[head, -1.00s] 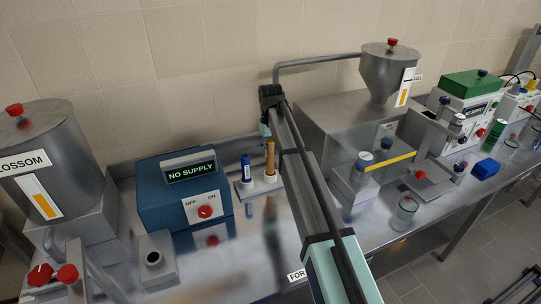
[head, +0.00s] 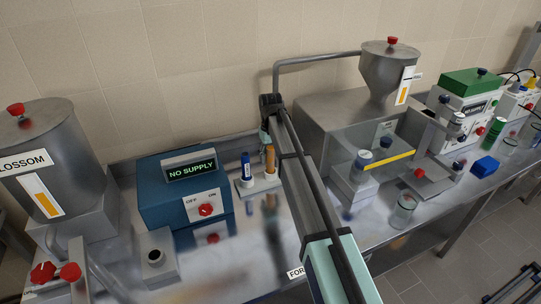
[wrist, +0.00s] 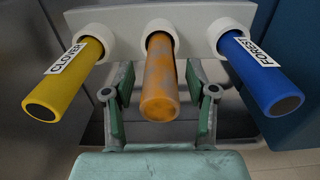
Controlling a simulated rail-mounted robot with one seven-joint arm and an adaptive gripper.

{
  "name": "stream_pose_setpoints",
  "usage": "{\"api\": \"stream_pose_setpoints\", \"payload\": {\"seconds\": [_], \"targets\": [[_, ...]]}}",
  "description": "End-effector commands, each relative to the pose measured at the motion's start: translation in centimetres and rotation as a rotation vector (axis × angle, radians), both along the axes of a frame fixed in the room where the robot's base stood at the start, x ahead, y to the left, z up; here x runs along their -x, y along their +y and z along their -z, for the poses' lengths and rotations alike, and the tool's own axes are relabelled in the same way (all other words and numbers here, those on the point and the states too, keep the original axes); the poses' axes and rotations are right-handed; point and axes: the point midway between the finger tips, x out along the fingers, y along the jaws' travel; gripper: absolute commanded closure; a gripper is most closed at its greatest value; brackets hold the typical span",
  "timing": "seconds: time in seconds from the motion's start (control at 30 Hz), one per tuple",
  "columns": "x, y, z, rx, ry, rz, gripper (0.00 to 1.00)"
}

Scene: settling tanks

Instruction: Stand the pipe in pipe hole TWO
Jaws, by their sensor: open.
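A rusty orange pipe (wrist: 160,80) stands in the middle place of a white rack (wrist: 200,40) in the wrist view, between a yellow tube labelled CLOVER (wrist: 62,80) and a blue tube labelled FOREST (wrist: 262,78). My gripper (wrist: 160,92) is open, with one finger on each side of the orange pipe; I cannot tell whether they touch it. In the head view, my gripper (head: 265,138) is above the rack, near the top of the orange pipe (head: 270,160). The blue tube (head: 246,168) is to its left. The yellow tube is hidden there. I see no mark reading TWO.
A blue NO SUPPLY box (head: 160,200) stands left of the rack. A grey block with a round hole (head: 157,262) is in front of it. A metal hopper (head: 388,72) and glass guard (head: 350,155) are to the right. The bench front is partly clear.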

Motion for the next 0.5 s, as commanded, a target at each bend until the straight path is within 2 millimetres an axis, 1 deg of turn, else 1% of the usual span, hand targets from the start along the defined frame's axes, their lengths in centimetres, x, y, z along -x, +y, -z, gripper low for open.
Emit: {"api": "stream_pose_setpoints", "payload": {"seconds": [0.17,0.27,0.37,0.5], "targets": [[-0.1,0.0,-0.7,-0.001,-0.002,0.0,0.43],[-0.1,0.0,-1.8,-0.001,-0.002,0.0,0.43],[-0.1,0.0,-3.4,0.0,-0.003,0.0,0.43],[-0.2,0.1,-6.2,-0.001,-0.003,0.0,0.43]]}}
